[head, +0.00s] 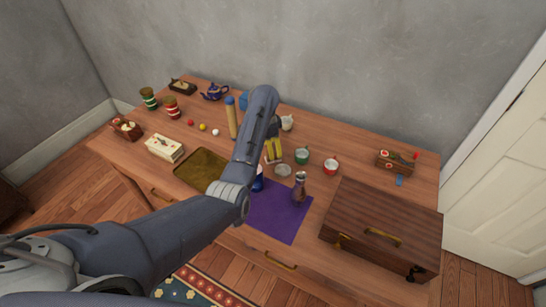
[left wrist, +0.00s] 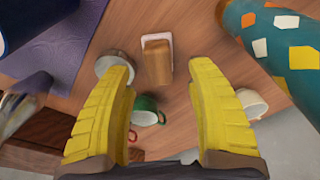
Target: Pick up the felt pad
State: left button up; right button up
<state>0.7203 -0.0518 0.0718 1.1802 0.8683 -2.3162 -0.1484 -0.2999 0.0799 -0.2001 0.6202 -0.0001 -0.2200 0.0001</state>
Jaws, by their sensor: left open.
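No thing in view is plainly a felt pad. The likeliest is a small brown block with a pale base (left wrist: 157,64), lying on the table in the left wrist view, ahead of and between my fingertips. My left gripper (head: 273,150) is open, with its yellow fingers pointing down over the middle of the table. It also shows in the left wrist view (left wrist: 164,75), with nothing between the fingers. In the head view the gripper largely hides the block. A flat purple mat (head: 270,218) lies at the table's front. My right gripper is not in view.
Close around are a pale round dish (head: 283,170), a green cup (head: 302,156), a red cup (head: 330,166), a cream pot (head: 287,122) and a tall blue-topped cylinder (head: 232,118). A dark shaker (head: 299,188) stands on the mat. A wooden case (head: 385,220) fills the right front.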

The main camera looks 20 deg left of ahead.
pick_arm(q)
jog(key=shift+d+f, duration=0.2)
jog(key=shift+f, duration=1.85)
grip_shut()
